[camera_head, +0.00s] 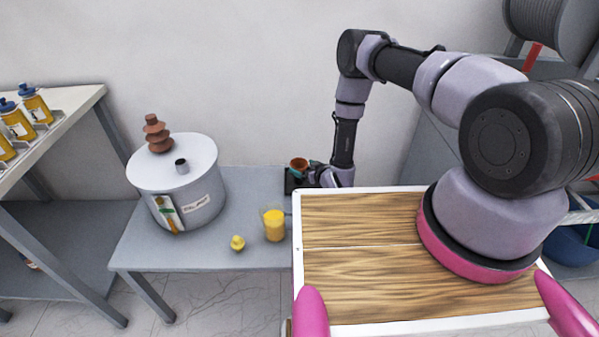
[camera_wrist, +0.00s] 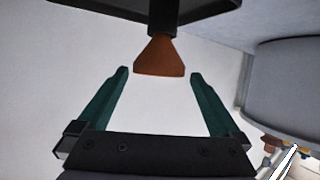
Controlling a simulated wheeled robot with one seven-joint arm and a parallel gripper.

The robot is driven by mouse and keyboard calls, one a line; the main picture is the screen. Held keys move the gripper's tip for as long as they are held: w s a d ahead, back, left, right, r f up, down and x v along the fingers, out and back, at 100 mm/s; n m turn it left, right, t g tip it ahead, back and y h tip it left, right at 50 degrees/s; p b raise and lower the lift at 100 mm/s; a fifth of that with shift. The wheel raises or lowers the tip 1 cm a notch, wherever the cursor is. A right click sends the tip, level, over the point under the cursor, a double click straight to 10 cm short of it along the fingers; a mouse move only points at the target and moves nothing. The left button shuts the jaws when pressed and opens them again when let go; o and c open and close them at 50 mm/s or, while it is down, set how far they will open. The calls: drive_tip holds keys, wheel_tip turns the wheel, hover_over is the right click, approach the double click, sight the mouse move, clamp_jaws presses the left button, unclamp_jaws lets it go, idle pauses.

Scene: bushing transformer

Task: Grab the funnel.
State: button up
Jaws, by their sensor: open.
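The funnel (camera_head: 299,163) is orange-brown and sits with its wide mouth upward at the top of a black holder (camera_head: 291,183) on the grey table. In the wrist view, which looks upside down, the funnel (camera_wrist: 159,58) shows with its narrow end toward the black holder (camera_wrist: 175,18). My gripper (camera_head: 313,169) is close beside it, on its right in the head view. In the wrist view my gripper (camera_wrist: 160,73) has its green fingers spread, with the funnel's mouth in the gap between the fingertips and clear space on both sides. No contact shows.
A grey transformer tank (camera_head: 190,195) with a brown ribbed bushing (camera_head: 157,134) stands left on the grey table (camera_head: 145,245). A beaker of yellow liquid (camera_head: 274,225) and a small yellow object (camera_head: 237,243) stand near the front edge. Several yellow bottles (camera_head: 35,105) are on the left shelf.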

sight(295, 162)
drive_tip(key=shift+x, duration=3.6)
drive_tip(key=c, duration=1.2)
